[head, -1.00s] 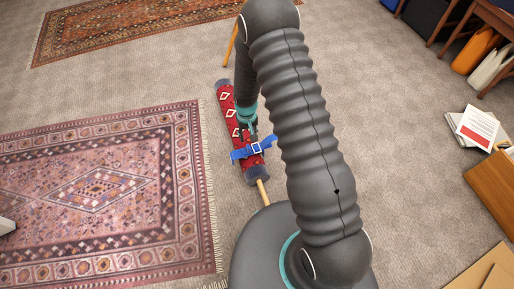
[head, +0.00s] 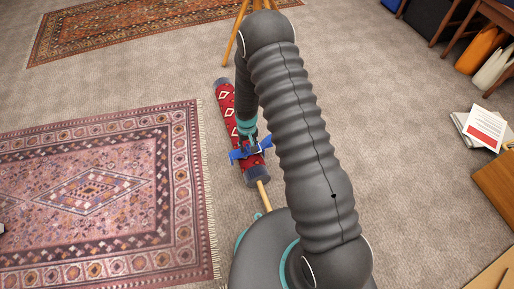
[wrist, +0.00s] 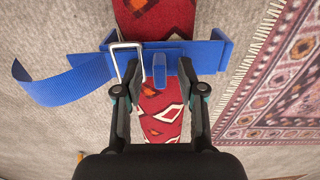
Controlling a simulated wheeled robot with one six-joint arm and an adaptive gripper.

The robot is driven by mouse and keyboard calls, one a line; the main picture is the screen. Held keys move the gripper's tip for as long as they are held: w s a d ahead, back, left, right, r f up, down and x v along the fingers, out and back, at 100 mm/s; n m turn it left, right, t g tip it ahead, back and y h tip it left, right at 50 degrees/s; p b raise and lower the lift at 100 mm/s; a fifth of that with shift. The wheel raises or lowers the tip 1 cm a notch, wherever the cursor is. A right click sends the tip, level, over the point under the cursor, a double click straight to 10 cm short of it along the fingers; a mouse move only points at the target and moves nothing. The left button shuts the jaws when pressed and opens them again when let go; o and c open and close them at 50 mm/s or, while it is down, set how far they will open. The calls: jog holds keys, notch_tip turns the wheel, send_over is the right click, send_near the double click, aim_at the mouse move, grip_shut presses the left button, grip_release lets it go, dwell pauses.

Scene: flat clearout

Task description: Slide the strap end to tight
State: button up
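A rolled red patterned rug (head: 225,102) lies on the carpet, with a blue strap (head: 237,155) across its near part. In the wrist view the blue strap (wrist: 203,52) crosses the red roll (wrist: 162,104). A metal buckle (wrist: 115,62) sits on it left of centre, and the loose strap end (wrist: 62,84) curls out to the left. My gripper (wrist: 160,68) is over the strap with its fingers apart, one near the buckle and one to the right. A small upright blue tab (wrist: 159,70) stands between them, with gaps at both sides. In the head view my gripper (head: 252,142) hides the buckle.
A pink patterned rug (head: 98,190) lies flat to the left, and a brown one (head: 140,27) lies farther back. A wooden rod (head: 264,195) shows at the roll's near end. Papers (head: 484,128) and a wooden board (head: 497,185) are at the right. Carpet between is clear.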

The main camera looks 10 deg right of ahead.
aim_at(239, 153)
grip_shut()
jog(key=shift+a, duration=0.15)
jog(key=shift+s+a+b, duration=0.2)
jog(key=shift+s+a, duration=0.05)
jog(key=shift+a, duration=0.65)
jog(key=shift+s+a+b, duration=0.2)
jog(key=shift+a, duration=0.7)
jog(key=shift+o, duration=1)
grip_release()
jog(key=shift+r, duration=0.1)
jog(key=shift+r+p, duration=1.65)
jog(key=shift+r, duration=1.25)
